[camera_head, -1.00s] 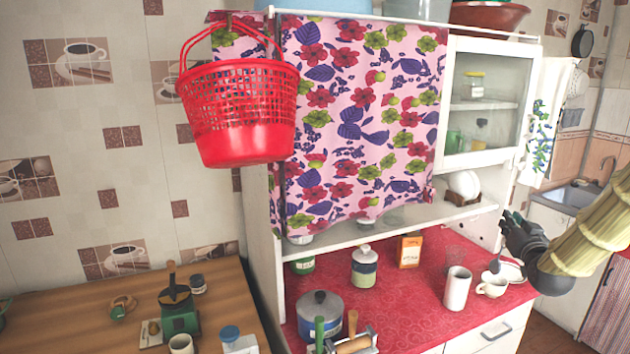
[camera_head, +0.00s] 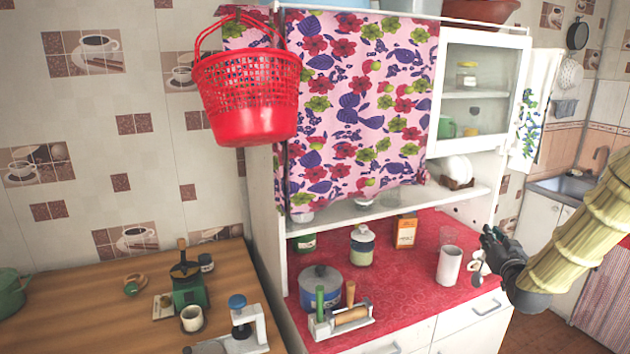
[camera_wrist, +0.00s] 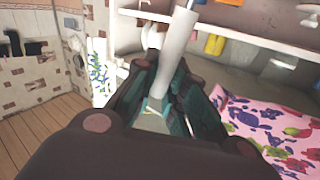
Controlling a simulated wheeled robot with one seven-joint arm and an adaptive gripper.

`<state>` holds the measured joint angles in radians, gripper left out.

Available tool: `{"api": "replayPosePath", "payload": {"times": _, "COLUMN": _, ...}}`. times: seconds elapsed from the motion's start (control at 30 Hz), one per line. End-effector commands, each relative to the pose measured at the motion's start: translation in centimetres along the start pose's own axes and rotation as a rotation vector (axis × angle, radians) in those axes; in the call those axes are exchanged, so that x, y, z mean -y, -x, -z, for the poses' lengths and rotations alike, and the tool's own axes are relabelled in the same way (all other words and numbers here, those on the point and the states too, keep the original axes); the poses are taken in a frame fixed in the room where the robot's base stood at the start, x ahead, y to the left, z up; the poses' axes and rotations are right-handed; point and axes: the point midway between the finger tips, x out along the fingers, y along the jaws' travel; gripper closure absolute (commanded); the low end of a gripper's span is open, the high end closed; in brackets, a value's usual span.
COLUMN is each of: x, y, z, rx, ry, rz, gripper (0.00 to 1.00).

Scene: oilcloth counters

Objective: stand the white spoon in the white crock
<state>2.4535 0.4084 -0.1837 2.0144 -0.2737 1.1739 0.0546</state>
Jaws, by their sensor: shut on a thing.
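The white crock (camera_head: 449,265), a plain upright cylinder, stands on the red counter near its right front part. My gripper (camera_head: 488,238) is in the air to the right of the crock and a little higher in the picture, apart from it. In the wrist view, my gripper (camera_wrist: 156,104) is shut on the pale handle of the white spoon (camera_wrist: 177,55). The handle sticks up past the fingers. The rest of the spoon is hidden or too small to tell, and I cannot pick it out in the head view.
A caddy with rolling-pin-like handles (camera_head: 341,322), a blue pot (camera_head: 320,287) and a jar (camera_head: 362,246) stand further left.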

Motion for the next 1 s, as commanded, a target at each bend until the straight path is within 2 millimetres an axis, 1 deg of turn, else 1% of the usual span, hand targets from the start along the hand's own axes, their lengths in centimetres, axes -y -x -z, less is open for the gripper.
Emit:
{"api": "replayPosePath", "payload": {"times": 0.03, "x": 0.5, "y": 0.5, "z": -0.8, "rx": 0.002, "ry": -0.001, "rz": 0.007, "gripper": 1.00}}
{"api": "replayPosePath", "payload": {"times": 0.17, "x": 2.4, "y": 1.6, "z": -3.1, "rx": 0.002, "ry": -0.003, "rz": 0.029, "gripper": 1.00}}
{"api": "replayPosePath", "payload": {"times": 0.27, "x": 4.2, "y": 2.2, "z": -5.9, "rx": 0.008, "ry": -0.004, "rz": 0.049, "gripper": 1.00}}
{"api": "replayPosePath", "payload": {"times": 0.3, "x": 5.2, "y": 2.5, "z": -7.3, "rx": 0.012, "ry": -0.003, "rz": 0.059, "gripper": 1.00}}
{"api": "replayPosePath", "payload": {"times": 0.37, "x": 6.5, "y": 3.1, "z": -9.3, "rx": 0.016, "ry": -0.004, "rz": 0.073, "gripper": 1.00}}
{"api": "replayPosePath", "payload": {"times": 0.4, "x": 7.3, "y": 3.6, "z": -10.6, "rx": 0.018, "ry": -0.003, "rz": 0.081, "gripper": 1.00}}
{"api": "replayPosePath", "payload": {"times": 0.47, "x": 8.7, "y": 4.5, "z": -12.4, "rx": 0.021, "ry": -0.003, "rz": 0.094, "gripper": 1.00}}
{"api": "replayPosePath", "payload": {"times": 0.5, "x": 9.5, "y": 5.1, "z": -13.5, "rx": 0.021, "ry": -0.003, "rz": 0.102, "gripper": 1.00}}
{"api": "replayPosePath", "payload": {"times": 0.57, "x": 10.7, "y": 6.0, "z": -15.1, "rx": 0.022, "ry": -0.004, "rz": 0.112, "gripper": 1.00}}
{"api": "replayPosePath", "payload": {"times": 0.7, "x": 13.5, "y": 8.5, "z": -18.7, "rx": 0.026, "ry": -0.003, "rz": 0.133, "gripper": 1.00}}
{"api": "replayPosePath", "payload": {"times": 0.87, "x": 16.3, "y": 11.7, "z": -22.4, "rx": 0.027, "ry": -0.003, "rz": 0.150, "gripper": 1.00}}
{"api": "replayPosePath", "payload": {"times": 1.0, "x": 18.6, "y": 14.6, "z": -25.2, "rx": 0.029, "ry": -0.003, "rz": 0.158, "gripper": 1.00}}
